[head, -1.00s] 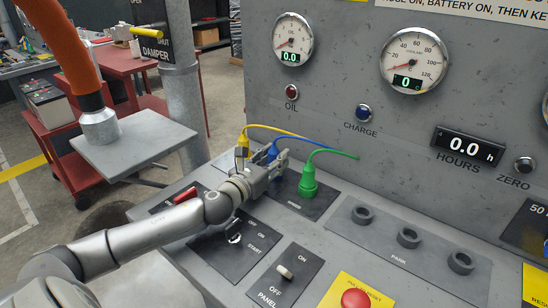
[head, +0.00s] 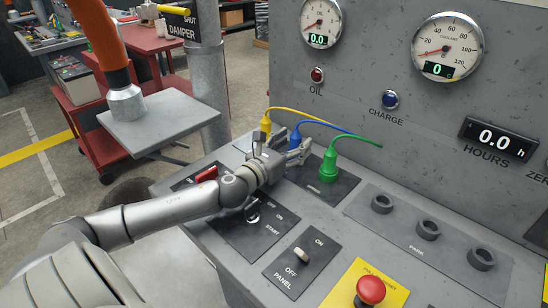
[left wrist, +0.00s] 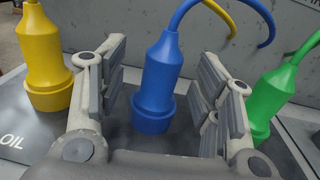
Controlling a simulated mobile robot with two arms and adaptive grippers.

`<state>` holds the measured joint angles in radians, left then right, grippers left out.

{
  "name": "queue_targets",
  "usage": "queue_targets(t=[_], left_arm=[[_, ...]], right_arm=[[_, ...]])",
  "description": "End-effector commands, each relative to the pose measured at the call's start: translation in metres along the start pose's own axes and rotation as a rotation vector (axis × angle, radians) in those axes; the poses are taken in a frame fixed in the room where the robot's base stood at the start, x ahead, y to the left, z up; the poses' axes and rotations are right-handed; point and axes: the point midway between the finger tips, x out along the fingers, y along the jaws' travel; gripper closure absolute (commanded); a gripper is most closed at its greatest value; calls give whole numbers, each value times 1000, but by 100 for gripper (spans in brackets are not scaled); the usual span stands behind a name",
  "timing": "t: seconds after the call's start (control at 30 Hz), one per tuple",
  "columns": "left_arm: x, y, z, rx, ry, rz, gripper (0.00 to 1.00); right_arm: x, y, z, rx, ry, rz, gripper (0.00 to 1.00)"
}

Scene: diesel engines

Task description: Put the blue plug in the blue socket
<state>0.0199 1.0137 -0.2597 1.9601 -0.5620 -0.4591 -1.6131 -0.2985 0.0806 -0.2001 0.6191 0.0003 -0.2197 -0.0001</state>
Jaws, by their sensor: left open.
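The blue plug (head: 295,142) stands upright on a dark panel between the yellow plug and the green plug, with a blue cable from its top. In the left wrist view the blue plug (left wrist: 158,80) is between my open finger pads, with visible gaps on both sides. My left gripper (head: 284,151) is open around it and hides its lower part in the head view. Three empty round sockets (head: 428,229) sit in a row on the "PARK" plate to the right; I see no blue marking on them. My right gripper is not in view.
The yellow plug (head: 265,124) and green plug (head: 329,166) stand close on either side of my left gripper. A red emergency button (head: 370,290) and a panel switch (head: 301,254) are nearer the front. The gauge wall rises behind the console.

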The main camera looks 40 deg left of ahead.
Motion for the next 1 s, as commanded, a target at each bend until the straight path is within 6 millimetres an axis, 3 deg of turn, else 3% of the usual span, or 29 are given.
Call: queue_targets(t=[0.4, 1.0], left_arm=[[-46, -1, -1, 1, 3, -2, 41], [-98, -1, 0, -2, 1, -1, 41]], right_arm=[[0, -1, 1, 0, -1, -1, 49], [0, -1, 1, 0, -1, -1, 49]])
